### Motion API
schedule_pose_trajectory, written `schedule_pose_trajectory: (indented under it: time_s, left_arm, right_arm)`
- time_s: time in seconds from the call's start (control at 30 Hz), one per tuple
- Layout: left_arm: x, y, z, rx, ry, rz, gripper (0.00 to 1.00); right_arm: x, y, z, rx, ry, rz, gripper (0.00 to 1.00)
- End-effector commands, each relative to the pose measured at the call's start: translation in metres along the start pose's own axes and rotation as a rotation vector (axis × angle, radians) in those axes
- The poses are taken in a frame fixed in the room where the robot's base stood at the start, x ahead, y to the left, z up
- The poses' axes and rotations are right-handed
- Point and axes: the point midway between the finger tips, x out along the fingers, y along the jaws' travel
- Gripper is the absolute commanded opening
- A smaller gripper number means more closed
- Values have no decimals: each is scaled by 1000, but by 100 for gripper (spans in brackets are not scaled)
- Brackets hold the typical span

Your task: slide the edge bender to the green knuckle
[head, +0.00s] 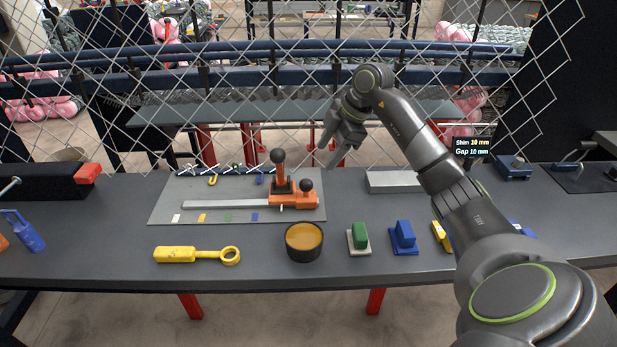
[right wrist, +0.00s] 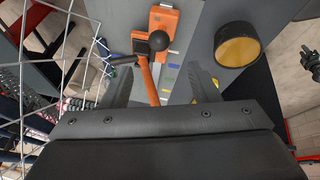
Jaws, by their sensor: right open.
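The edge bender (head: 293,199) is an orange carriage with two black ball knobs, one on an upright lever. It sits at the right end of a grey rail on the grey board (head: 165,210). It also shows in the right wrist view (right wrist: 165,22). Small green pieces stand at the board's back edge, and a green mark (head: 228,217) lies at its front; I cannot tell for certain which is the green knuckle. My right gripper (head: 327,158) is open and empty, above and to the right of the bender. In the right wrist view, the orange lever (right wrist: 149,80) appears between its fingers (right wrist: 162,88).
A chainlink mesh (head: 240,100) rises behind the board. A yellow ring-ended tool (head: 180,254), a black cup (head: 304,256), a green block (head: 359,234) and a blue block (head: 403,236) stand in front. A grey bar (head: 394,182) lies right of the board.

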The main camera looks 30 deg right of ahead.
Motion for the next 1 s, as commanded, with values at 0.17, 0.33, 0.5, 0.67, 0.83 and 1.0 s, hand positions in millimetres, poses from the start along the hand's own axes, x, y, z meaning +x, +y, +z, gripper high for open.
schedule_pose_trajectory:
  time_s: [0.17,0.33,0.5,0.67,0.83,1.0]
  left_arm:
    - [-11,-1,-7,1,8,0,36]
    - [-17,-1,-24,3,32,1,36]
    - [-21,-1,-26,3,36,1,36]
    - [-23,-1,-24,3,32,1,36]
    - [-22,-2,-19,2,26,1,36]
    - [-22,-2,-17,2,22,1,36]
  right_arm:
    - [39,0,-2,2,4,-5,55]
    - [74,0,-2,2,4,-5,55]
    - [99,0,-1,1,4,-2,55]
    - [110,0,-1,-1,2,-1,55]
    - [113,0,0,-1,1,0,55]
    - [112,0,0,-1,1,0,50]
